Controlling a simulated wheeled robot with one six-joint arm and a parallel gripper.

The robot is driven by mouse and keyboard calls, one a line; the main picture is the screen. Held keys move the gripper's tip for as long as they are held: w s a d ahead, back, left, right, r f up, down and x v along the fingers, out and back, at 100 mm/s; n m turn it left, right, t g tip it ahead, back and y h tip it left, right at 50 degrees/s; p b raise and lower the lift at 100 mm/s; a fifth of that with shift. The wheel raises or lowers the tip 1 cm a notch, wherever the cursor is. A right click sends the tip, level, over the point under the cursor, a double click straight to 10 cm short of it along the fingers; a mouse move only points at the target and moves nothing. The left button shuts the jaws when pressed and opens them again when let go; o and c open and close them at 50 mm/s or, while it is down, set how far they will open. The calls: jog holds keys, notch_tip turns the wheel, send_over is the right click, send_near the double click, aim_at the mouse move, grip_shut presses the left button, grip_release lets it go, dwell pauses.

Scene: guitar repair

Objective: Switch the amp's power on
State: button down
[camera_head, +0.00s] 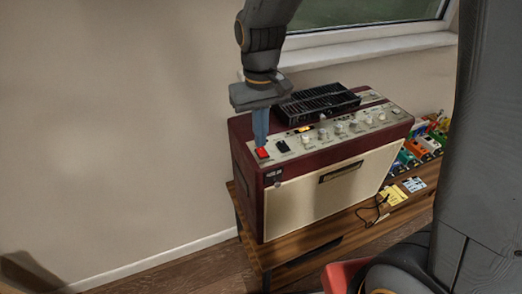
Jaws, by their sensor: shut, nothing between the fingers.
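The amp (325,187) is dark red with a cream front and stands on a wooden bench. Its top panel (335,130) carries a row of knobs. A red rocker switch (263,153) sits at the left end of the panel, with a black switch (282,146) to its right. My gripper (261,143) points down with its fingers shut and empty. The fingertips are right at the red switch, just behind its upper edge. I cannot tell whether they touch it or which way the switch is tipped. A small amber light (304,129) shows on the panel.
A black ribbed unit (318,103) lies on the amp behind the knobs. The bench (310,251) also holds several coloured pedals (415,149), a cable (374,213) and yellow notes (393,195). The wall and window sill (365,48) are behind. Open floor lies at left.

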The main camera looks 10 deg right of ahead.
jog(key=shift+f+b, duration=0.3)
jog(key=shift+f, duration=0.4)
dwell(0.4)
notch_tip(320, 180, up, 7)
jog(key=p, duration=0.6)
dwell(0.3)
dwell(0.3)
jog(key=s+d+f+m+t, duration=0.1)
jog(key=s+d+m, duration=0.1)
jog(key=s+d, duration=0.35)
jog(key=s+d+m+t, duration=0.1)
jog(key=s+d+t, duration=0.1)
jog(key=d, duration=0.6)
notch_tip(320, 180, down, 10)
jog(key=g+b, duration=0.1)
jog(key=b, duration=0.8)
jog(key=shift+a+g, duration=0.3)
jog(key=shift+a, duration=0.15)
